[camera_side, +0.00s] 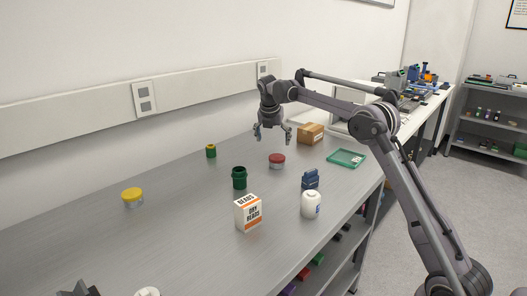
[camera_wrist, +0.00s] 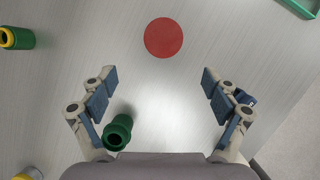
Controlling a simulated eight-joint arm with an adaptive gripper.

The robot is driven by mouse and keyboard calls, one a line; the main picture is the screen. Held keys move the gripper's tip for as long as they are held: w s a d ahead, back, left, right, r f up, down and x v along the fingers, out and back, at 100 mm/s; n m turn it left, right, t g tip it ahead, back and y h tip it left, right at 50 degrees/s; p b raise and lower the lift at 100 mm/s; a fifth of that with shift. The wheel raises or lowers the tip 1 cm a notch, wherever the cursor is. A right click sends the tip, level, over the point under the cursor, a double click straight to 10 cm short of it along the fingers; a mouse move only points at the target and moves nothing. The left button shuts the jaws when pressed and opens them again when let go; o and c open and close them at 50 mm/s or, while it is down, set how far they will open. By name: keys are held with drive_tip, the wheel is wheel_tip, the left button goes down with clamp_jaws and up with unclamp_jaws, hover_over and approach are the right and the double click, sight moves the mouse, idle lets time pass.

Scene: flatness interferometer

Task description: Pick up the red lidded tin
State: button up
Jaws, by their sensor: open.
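The red lidded tin (camera_side: 277,160) stands upright on the grey bench, with a red lid and a paler body. In the wrist view its round red lid (camera_wrist: 164,38) shows from above, near the top middle, beyond the fingertips. My gripper (camera_side: 272,137) is open and empty, above the bench close to the tin in the side view. In the wrist view its two fingers (camera_wrist: 160,78) are spread wide, with the tin ahead of the gap and not between them. The tin appears untouched.
A dark green container (camera_side: 239,178) stands near the tin; in the wrist view it (camera_wrist: 118,132) sits beside the left finger. A cardboard box (camera_side: 311,134), green tray (camera_side: 346,158), blue object (camera_side: 310,180), white bottle (camera_side: 311,205) and beads box (camera_side: 248,213) stand around. The left bench is mostly clear.

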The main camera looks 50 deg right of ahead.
hover_over(276, 158)
drive_tip(key=a, duration=0.2)
drive_tip(key=f, duration=0.4)
drive_tip(key=shift+s+f, duration=0.3)
drive_tip(key=shift+f, duration=0.05)
drive_tip(key=shift+s+x, duration=0.15)
drive_tip(key=shift+x, duration=1.35)
drive_tip(key=shift+s+x, duration=0.1)
drive_tip(key=shift+x, duration=1.45)
drive_tip(key=shift+d, duration=0.1)
drive_tip(key=c, duration=1.3)
